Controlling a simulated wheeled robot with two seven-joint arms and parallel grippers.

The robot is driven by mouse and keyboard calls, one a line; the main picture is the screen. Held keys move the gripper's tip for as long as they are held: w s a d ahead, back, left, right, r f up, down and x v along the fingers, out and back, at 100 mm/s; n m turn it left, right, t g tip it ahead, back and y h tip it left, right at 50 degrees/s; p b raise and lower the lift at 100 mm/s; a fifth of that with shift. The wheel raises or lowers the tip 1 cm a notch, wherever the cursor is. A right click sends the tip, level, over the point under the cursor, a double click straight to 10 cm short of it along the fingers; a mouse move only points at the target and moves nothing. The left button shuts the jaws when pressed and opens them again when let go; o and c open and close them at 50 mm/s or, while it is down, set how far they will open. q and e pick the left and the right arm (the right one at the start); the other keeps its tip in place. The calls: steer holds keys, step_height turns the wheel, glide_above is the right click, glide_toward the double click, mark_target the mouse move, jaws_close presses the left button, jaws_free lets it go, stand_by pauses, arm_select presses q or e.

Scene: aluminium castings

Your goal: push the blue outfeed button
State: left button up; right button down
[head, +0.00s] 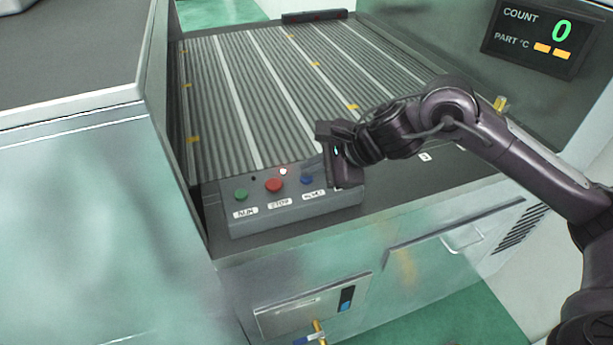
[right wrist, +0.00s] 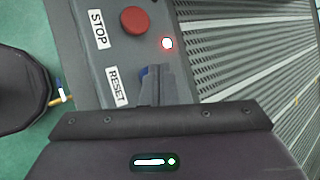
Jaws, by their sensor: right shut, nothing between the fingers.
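The blue button (head: 307,180) is at the right end of a grey control box, beside the red button. In the right wrist view only a blue edge of the button (right wrist: 143,73) shows; the fingers hide the rest. The label by it reads RESET (right wrist: 117,87); I see no label reading outfeed. My right gripper (head: 312,167) is shut and empty, its fingertips at the blue button. They also cover it in the right wrist view (right wrist: 156,70). I cannot tell whether they touch it or whether it is pressed in. My left gripper is not in view.
The control box (head: 290,213) also carries a green button (head: 240,194), a red STOP button (head: 273,185) and a lit lamp (head: 283,171). A ribbed conveyor bed (head: 270,90) lies behind. A display (head: 540,38) reads COUNT 0. A metal cabinet (head: 80,200) stands left.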

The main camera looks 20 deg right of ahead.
mark_target(312, 181)
steer(key=shift+f+b, duration=0.35)
steer(key=shift+b, duration=0.05)
steer(key=shift+r, duration=0.1)
stand_by(0.5)
steer(key=shift+r+p, duration=0.45)
steer(key=shift+r, duration=0.35)
steer(key=shift+r+p, duration=1.6)
steer(key=shift+r, duration=1)
steer(key=shift+f, duration=0.1)
